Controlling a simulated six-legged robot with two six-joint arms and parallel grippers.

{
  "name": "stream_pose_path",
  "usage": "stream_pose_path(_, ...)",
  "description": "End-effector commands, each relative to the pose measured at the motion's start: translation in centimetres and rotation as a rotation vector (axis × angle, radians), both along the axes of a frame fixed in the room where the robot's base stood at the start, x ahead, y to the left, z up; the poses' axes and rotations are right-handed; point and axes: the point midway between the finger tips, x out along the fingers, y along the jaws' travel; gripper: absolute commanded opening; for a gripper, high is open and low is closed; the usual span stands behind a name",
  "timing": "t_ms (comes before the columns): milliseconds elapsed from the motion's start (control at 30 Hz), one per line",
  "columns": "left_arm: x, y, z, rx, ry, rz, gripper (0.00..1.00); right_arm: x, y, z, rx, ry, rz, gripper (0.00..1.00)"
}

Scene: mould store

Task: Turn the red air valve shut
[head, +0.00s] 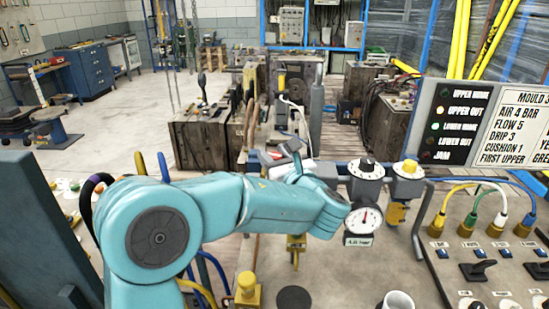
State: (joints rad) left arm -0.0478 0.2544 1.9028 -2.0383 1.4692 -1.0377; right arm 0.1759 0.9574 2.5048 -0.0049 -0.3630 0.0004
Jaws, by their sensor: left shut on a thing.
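My left arm comes in from the left, and its teal wrist and gripper (322,210) reach over the bench to just left of the round pressure gauge (363,217). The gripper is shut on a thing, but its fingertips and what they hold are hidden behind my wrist. I cannot make out the red air valve for sure. Above the gauge is a grey regulator with a black knob (366,165). Right of it is a second regulator with a yellow knob (408,166). My right gripper is not in view.
A yellow fitting (247,288) stands at the front of the bench, beside blue and yellow hoses. A white cup (398,300) is at the front edge. On the right are a panel with black levers (485,269), coloured hoses and a sign board (460,122). Mould blocks stand behind.

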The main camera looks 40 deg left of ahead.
Motion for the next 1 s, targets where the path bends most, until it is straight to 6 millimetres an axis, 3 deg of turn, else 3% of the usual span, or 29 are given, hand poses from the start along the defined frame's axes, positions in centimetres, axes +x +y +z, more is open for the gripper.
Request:
stream_pose_path(467, -0.2, 0.2, -0.6, 0.003, -0.009, -0.446, 0.11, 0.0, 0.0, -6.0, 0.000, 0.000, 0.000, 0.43)
stream_pose_path(1000, -0.1, 0.4, -1.0, 0.004, -0.004, -0.941, 0.11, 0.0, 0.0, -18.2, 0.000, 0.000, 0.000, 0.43)
